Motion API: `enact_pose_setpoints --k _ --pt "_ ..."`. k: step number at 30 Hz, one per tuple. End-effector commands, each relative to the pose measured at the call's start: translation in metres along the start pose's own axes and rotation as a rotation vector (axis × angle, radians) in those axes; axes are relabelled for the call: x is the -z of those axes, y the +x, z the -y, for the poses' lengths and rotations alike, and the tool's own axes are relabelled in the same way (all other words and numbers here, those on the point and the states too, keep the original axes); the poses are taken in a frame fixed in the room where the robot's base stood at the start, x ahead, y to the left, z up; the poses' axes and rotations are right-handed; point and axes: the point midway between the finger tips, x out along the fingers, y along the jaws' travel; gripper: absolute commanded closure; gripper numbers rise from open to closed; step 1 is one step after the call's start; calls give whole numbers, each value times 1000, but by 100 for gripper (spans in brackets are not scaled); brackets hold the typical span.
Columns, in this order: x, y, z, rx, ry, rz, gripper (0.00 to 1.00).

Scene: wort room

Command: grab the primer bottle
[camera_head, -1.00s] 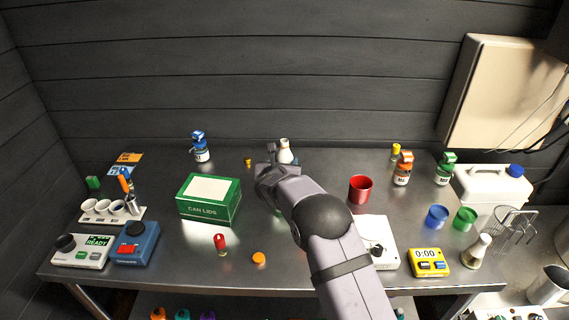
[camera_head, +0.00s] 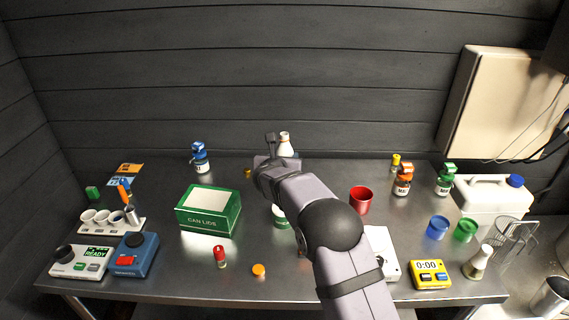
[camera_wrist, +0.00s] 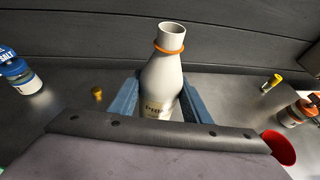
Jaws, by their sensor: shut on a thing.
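The primer bottle (camera_wrist: 162,85) is white with a tapered neck, an orange ring near its open mouth and a label whose text is too small to read surely. In the wrist view it stands between the two blue-grey fingers of my gripper (camera_wrist: 158,101), which is shut on it. In the head view the bottle (camera_head: 286,145) shows near the back of the bench, its lower part hidden by my gripper (camera_head: 277,149). I cannot tell whether its base touches the bench.
A green can lids box (camera_head: 209,222) stands to the left and a red cup (camera_head: 361,200) to the right. A blue-capped jar (camera_head: 200,158) stands at the back left.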

Motion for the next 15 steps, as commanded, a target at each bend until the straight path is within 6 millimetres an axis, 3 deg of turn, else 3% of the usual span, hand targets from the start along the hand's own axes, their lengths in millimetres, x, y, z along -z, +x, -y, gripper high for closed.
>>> enact_pose_setpoints --k 15 --pt "-30 -12 0 -1 1 4 84"
